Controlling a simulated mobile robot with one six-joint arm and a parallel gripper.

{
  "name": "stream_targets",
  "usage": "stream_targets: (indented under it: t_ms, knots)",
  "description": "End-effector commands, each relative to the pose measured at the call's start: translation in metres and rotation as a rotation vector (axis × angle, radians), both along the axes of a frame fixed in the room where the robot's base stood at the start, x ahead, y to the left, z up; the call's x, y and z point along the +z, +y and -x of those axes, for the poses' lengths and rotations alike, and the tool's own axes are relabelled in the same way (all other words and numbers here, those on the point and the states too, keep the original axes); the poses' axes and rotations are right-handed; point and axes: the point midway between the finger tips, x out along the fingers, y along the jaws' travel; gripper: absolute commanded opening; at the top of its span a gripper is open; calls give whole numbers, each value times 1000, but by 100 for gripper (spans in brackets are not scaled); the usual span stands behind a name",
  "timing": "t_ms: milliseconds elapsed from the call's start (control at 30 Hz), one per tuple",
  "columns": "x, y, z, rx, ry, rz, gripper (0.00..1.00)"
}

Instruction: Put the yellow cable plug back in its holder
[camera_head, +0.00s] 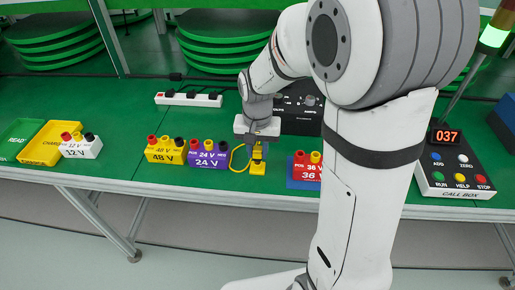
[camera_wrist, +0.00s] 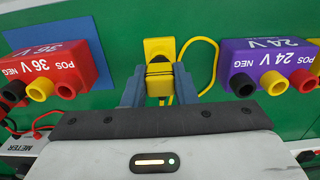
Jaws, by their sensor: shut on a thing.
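My gripper (camera_head: 257,148) points down over the green table between the purple 24 V block and the red 36 V block. In the wrist view its two grey fingers (camera_wrist: 159,84) are shut on the yellow cable plug (camera_wrist: 160,75), which has a dark band. A yellow holder block (camera_wrist: 158,47) is right by the plug and lines up with it; it also shows in the head view (camera_head: 257,169), under the gripper. I cannot tell whether the plug is seated in it. A yellow cable (camera_wrist: 215,58) loops beside the plug, on the 24 V side.
The purple 24 V block (camera_head: 208,162) is close on the left and the red 36 V block (camera_head: 306,173) on the right. Further left are the yellow 48 V (camera_head: 165,157) and white 12 V (camera_head: 80,152) blocks.

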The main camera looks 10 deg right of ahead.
Motion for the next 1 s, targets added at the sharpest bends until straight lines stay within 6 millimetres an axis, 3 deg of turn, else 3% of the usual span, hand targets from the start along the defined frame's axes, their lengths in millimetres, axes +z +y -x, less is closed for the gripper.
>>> stream_targets:
  t_ms: [1000]
  knots:
    - [-9, 0, 0, 0, 0, 0, 7]
